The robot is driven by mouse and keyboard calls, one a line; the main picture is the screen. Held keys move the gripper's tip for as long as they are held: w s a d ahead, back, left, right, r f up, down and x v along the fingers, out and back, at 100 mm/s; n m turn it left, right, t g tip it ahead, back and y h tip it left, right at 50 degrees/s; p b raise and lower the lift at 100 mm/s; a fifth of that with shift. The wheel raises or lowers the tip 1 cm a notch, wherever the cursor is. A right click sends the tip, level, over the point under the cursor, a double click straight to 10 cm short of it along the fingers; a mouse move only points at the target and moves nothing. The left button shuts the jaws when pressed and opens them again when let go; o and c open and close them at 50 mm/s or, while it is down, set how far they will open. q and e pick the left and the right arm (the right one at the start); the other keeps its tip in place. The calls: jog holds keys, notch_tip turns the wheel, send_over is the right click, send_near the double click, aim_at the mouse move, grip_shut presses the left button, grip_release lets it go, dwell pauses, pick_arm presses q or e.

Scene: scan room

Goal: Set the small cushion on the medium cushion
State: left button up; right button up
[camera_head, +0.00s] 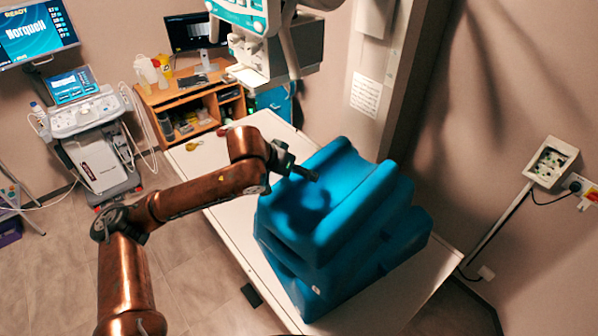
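Blue foam cushions stand in a stack on the white table. The top one, which looks like the small cushion (345,182), has a trough between two raised rounded sides. It rests on a wider blue layer, which looks like the medium cushion (385,222). Another blue layer (405,248) shows below; the seams between layers are partly hard to make out. My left gripper (308,174) is at the far left edge of the top cushion, its tip over the trough. I cannot tell whether it touches the cushion or whether its fingers are open. My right gripper is out of view.
A wooden desk (185,95) with bottles and a monitor stands behind. An ultrasound cart (95,135) is at left. A wall box (550,162) is at right.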

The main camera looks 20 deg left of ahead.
pick_arm(q)
jog(key=shift+s+r, duration=0.25)
jog(key=shift+r, duration=0.1)
jog(key=v, duration=0.4)
jog(key=shift+s+a+r, duration=0.1)
jog(key=shift+a, duration=0.05)
jog(key=v, duration=0.6)
jog(key=shift+b, duration=0.35)
jog(key=shift+s+a+r, duration=0.1)
jog(key=shift+s+r, duration=0.25)
jog(key=shift+r, duration=0.05)
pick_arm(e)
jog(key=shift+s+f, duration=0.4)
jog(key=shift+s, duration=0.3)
